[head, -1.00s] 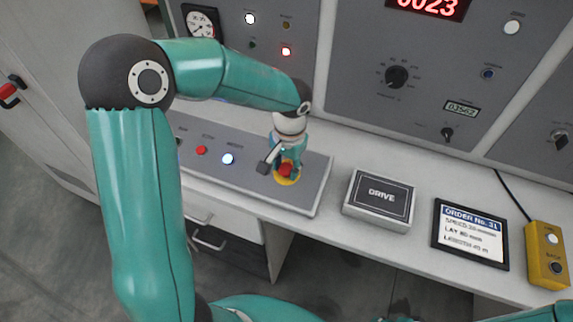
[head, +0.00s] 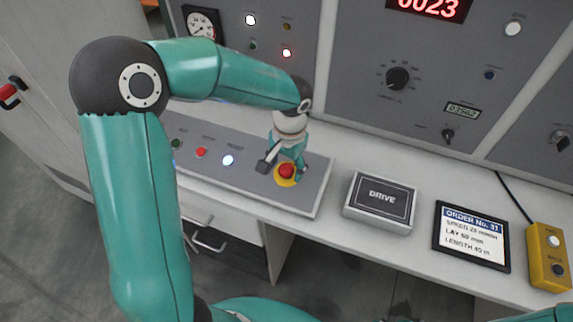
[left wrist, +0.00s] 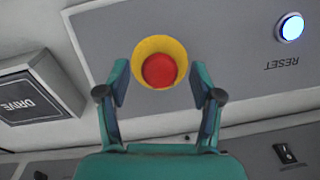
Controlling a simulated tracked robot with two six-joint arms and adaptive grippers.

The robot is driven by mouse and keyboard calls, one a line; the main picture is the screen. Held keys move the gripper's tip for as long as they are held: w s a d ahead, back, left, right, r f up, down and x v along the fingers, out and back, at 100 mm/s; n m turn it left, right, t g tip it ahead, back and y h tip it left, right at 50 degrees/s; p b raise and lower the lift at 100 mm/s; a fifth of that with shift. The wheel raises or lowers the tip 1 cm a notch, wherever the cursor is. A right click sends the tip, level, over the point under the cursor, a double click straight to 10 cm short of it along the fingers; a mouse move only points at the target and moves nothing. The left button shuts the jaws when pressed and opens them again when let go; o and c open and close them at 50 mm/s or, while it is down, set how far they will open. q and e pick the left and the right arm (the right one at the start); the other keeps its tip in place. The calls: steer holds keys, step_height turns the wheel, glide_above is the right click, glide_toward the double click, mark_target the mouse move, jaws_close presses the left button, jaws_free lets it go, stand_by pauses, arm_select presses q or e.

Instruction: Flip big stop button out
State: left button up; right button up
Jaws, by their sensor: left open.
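The big stop button (head: 286,171) is a red mushroom head on a yellow round base, at the right end of the sloped grey button panel. In the left wrist view the red button (left wrist: 159,70) sits in its yellow collar, ahead of and between the fingers. My left gripper (head: 283,169) is above the button. Its fingers (left wrist: 160,95) are open, one on each side, and they appear apart from the red head. Whether they touch the yellow collar I cannot tell. My right gripper is not in view.
Next to the button on the panel are a lit blue-white RESET button (head: 228,160) and a red button (head: 201,152). A DRIVE box (head: 380,203), an order display (head: 472,237) and a yellow two-button box (head: 548,256) lie to the right on the white desk.

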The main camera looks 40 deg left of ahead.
mark_target(289, 171)
arm_select(q)
step_height(289, 171, up, 12)
steer(key=shift+d, duration=0.35)
steer(key=shift+f, duration=0.1)
stand_by(0.6)
